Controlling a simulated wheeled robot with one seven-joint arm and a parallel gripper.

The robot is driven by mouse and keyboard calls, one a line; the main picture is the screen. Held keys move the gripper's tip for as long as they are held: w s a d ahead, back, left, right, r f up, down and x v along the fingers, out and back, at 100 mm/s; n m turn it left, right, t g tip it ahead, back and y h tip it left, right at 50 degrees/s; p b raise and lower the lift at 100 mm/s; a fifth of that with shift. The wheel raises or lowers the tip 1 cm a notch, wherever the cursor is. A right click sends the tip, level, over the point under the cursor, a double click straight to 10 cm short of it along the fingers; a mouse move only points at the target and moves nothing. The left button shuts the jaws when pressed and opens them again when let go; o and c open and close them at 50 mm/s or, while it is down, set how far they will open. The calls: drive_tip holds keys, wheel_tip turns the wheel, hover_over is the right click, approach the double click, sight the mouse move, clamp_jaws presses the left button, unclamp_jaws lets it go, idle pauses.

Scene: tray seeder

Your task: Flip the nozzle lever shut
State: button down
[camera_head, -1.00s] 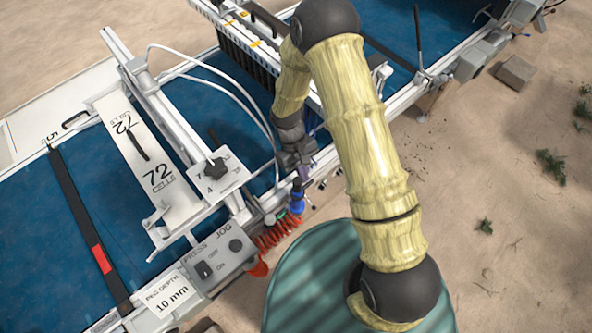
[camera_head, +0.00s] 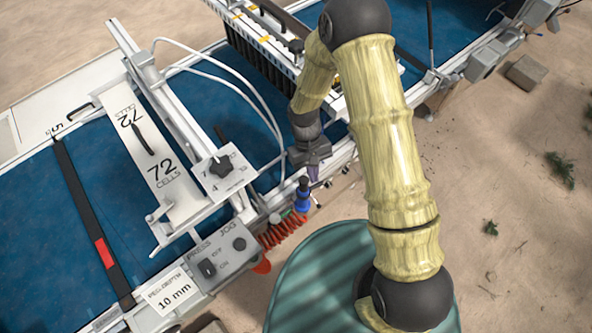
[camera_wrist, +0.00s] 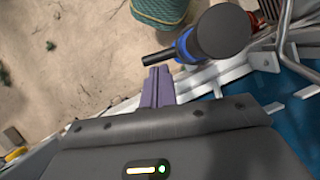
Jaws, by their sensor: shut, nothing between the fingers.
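The blue nozzle (camera_head: 302,196) stands at the near edge of the seeder, beside a red coiled hose. In the wrist view the nozzle (camera_wrist: 185,46) shows below a large dark round end (camera_wrist: 222,32). A thin black lever (camera_wrist: 157,57) sticks out from it to the left. My gripper (camera_head: 315,178) is just right of and above the nozzle in the head view. Its purple fingers (camera_wrist: 158,75) are shut and empty, with their tips close to the lever. I cannot tell whether they touch it.
A red coiled hose (camera_head: 282,232) hangs near the nozzle. The grey press/jog box (camera_head: 224,256) is to its left. A green ribbed drum (camera_head: 310,270) stands in front. White rails and the blue belt (camera_head: 215,100) lie behind. Sandy ground is open at right.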

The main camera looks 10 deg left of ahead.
drive_tip(key=shift+s+a, duration=0.5)
drive_tip(key=shift+a, duration=0.15)
idle(0.3)
drive_tip(key=s+a+p+v, duration=0.1)
drive_tip(key=p+v, duration=1.1)
drive_tip(key=v, duration=0.8)
drive_tip(key=shift+a+p, duration=0.25)
drive_tip(key=shift+p, duration=0.15)
